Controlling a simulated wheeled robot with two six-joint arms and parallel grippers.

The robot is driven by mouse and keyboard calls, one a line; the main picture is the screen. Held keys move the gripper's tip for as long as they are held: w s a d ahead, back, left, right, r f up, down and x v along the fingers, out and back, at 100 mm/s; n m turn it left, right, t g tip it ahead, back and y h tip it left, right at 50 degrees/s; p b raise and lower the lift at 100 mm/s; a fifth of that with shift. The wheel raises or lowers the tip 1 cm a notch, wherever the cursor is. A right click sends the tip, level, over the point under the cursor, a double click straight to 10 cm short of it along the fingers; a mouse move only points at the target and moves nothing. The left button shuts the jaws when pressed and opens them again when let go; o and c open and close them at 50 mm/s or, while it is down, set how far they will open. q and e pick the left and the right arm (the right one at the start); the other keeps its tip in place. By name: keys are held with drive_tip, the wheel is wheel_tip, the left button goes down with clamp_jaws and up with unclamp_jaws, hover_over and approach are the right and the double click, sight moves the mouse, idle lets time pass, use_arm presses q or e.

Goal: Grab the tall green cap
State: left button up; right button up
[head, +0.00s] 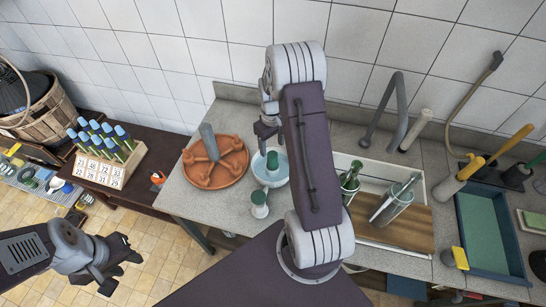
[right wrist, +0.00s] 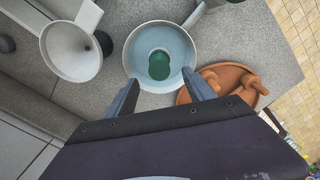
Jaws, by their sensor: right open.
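A green cap (head: 272,160) stands in a pale blue-and-white bowl (head: 281,180) on the grey counter. In the right wrist view the green cap (right wrist: 159,65) shows from above, inside the bowl (right wrist: 133,62). My right gripper (head: 265,141) is above and behind the bowl, near the wall. Its two fingers are apart with nothing between them, and the cap lies beyond the gap in the wrist view. A second green-topped, whitish piece (head: 259,204) stands in front of the bowl. My left gripper (head: 124,276) is open and empty over the floor.
A terracotta dish (head: 228,177) sits left of the bowl. In the wrist view a white funnel (right wrist: 64,62) stands beside the bowl. A wooden rack (head: 135,158) stands on the left table.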

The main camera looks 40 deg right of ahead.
sight(272, 154)
drive_tip(key=shift+f, duration=0.55)
drive_tip(key=shift+w+f+p, duration=0.1)
drive_tip(key=shift+f+p, duration=0.15)
drive_tip(key=shift+p, duration=0.1)
wheel_tip(272, 154, down, 4)
drive_tip(key=shift+p, duration=0.85)
drive_tip(key=shift+w+d+f, duration=0.1)
drive_tip(key=shift+d+f, duration=0.05)
drive_tip(key=shift+f, duration=0.2)
clamp_jaws()
